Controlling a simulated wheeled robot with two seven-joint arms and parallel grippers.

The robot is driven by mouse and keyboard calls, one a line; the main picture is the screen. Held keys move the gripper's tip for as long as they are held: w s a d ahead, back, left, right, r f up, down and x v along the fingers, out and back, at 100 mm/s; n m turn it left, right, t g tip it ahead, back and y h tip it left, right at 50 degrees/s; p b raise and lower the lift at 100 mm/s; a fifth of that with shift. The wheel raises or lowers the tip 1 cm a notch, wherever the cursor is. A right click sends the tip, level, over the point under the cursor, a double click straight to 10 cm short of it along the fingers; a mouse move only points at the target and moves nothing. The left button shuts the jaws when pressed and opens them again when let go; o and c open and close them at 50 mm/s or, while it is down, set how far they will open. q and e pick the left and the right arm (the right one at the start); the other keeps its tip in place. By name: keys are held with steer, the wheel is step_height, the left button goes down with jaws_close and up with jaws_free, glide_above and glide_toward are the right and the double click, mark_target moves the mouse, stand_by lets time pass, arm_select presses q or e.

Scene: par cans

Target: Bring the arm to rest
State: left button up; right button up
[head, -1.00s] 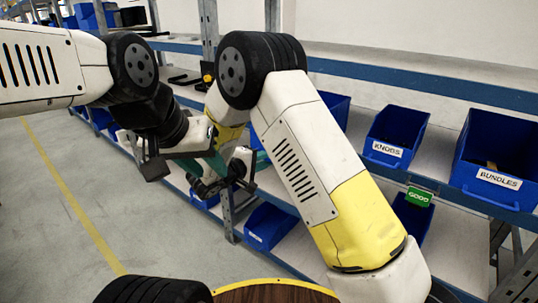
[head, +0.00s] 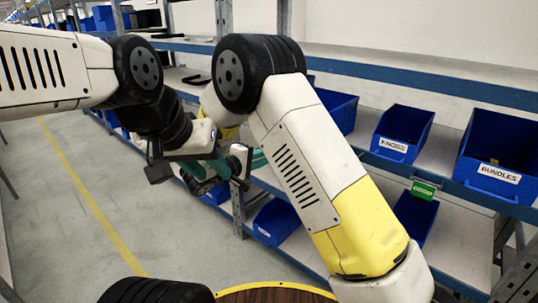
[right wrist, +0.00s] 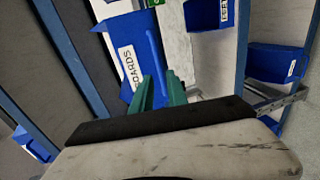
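My left arm comes in from the left, and my left gripper (head: 202,167) hangs near the middle left, with dark parts and teal fingers partly overlapped by other parts. Whether its fingers are apart is unclear. My right arm (head: 300,165) is folded, rising from the lower right to a black joint and bending down behind it.
A shelf rack with blue beams (head: 450,91) runs along the right. It holds blue bins, including knobs (head: 403,133) and bundles (head: 497,153), with a green sign (head: 424,189) below. Open grey floor (head: 60,240) with a yellow line lies at the left.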

steer(key=s+d+r+m+g+y, duration=0.1)
steer(key=s+d+r+m+g, duration=0.25)
steer(key=s+d, duration=0.45)
steer(key=s+d+r+m+g+y, duration=0.15)
steer(key=s+d+r+g, duration=0.3)
steer(key=d, duration=0.75)
steer(key=s+r+m+t+y, duration=0.1)
steer(key=s+r+m+y, duration=0.1)
steer(key=s, duration=0.6)
steer(key=s+r+m+y, duration=0.3)
steer(key=s+r+y, duration=0.1)
steer(key=s+y, duration=0.3)
steer(key=shift+s+d+t, duration=0.4)
steer(key=shift+s+d, duration=0.05)
steer(key=shift+s, duration=0.5)
steer(key=shift+r, duration=0.1)
